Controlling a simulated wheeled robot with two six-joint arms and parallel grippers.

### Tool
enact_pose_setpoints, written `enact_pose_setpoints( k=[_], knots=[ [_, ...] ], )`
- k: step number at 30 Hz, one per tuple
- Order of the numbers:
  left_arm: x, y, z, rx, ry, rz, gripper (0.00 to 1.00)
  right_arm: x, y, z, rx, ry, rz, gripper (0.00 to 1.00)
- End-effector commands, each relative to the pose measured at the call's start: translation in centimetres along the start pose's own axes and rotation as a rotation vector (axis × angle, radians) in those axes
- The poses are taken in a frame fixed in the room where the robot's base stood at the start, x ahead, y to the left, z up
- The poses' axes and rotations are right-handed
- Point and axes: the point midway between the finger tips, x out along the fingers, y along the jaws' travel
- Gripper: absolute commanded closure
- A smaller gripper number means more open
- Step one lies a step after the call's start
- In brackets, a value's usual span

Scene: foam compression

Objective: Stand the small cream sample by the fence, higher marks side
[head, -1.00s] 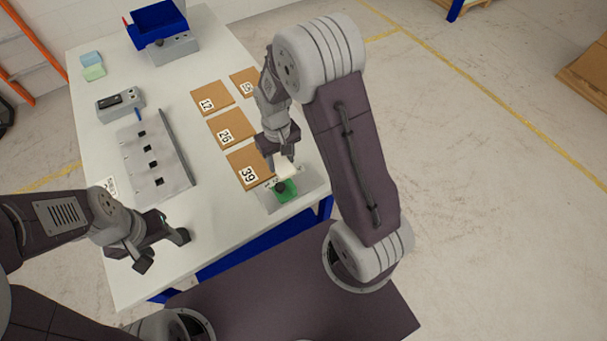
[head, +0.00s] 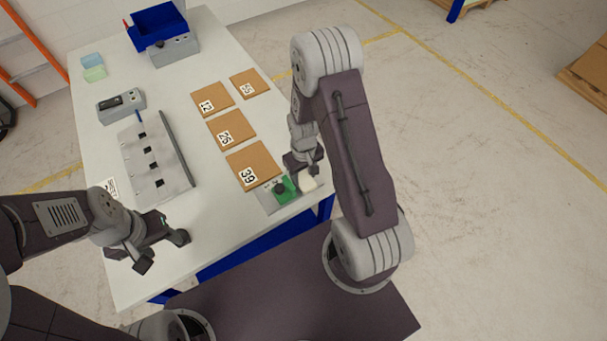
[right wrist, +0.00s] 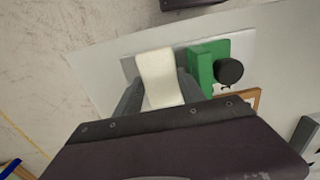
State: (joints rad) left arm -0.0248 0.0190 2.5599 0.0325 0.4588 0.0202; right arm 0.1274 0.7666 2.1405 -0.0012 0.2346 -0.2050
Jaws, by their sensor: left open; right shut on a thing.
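The small cream sample (head: 308,184) is between the fingers of my right gripper (head: 306,172), which is shut on it. It also shows in the right wrist view (right wrist: 160,80), gripped from both sides, beside the green block with a black knob (right wrist: 207,66). In the head view the green block (head: 292,184) stands on a grey marked plate (head: 271,204), just left of the sample. A small gap separates sample and block. I cannot tell whether the sample touches the plate. My left gripper (head: 163,251) is open and empty at the table's front left.
Brown cards numbered 39 (head: 255,160), 26 (head: 232,130) and 12 (head: 211,96) lie behind the plate. A grey slotted fixture (head: 160,172), a grey device (head: 121,107) and a blue bin (head: 157,26) stand further left and back. The white table's front middle is clear.

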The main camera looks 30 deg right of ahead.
Motion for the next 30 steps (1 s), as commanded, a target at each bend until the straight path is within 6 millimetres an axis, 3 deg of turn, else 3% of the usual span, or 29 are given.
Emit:
enact_pose_setpoints(
  k=[2,3,4,12,17,30],
  knots=[
    [0.3,0.0,0.0,0.000,0.000,0.000,0.48,0.4,0.0,0.0,0.000,-0.001,0.000,0.91],
    [0.2,0.0,0.0,0.000,0.000,0.000,0.48,0.3,0.0,0.0,0.000,0.000,0.000,0.48],
    [0.2,0.0,0.0,0.000,0.000,0.000,0.48,0.3,0.0,0.0,0.000,0.000,0.000,0.45],
    [0.2,0.0,0.0,0.000,0.000,0.000,0.48,0.2,0.0,0.0,0.000,0.000,0.000,0.45],
    [-0.1,0.0,0.0,0.000,0.000,0.000,0.48,-0.8,0.0,-0.1,0.000,0.003,0.001,0.45],
    [-0.5,0.0,0.0,0.000,0.000,0.000,0.48,-10.0,0.0,-0.1,0.000,0.004,0.001,0.45]
  ],
)
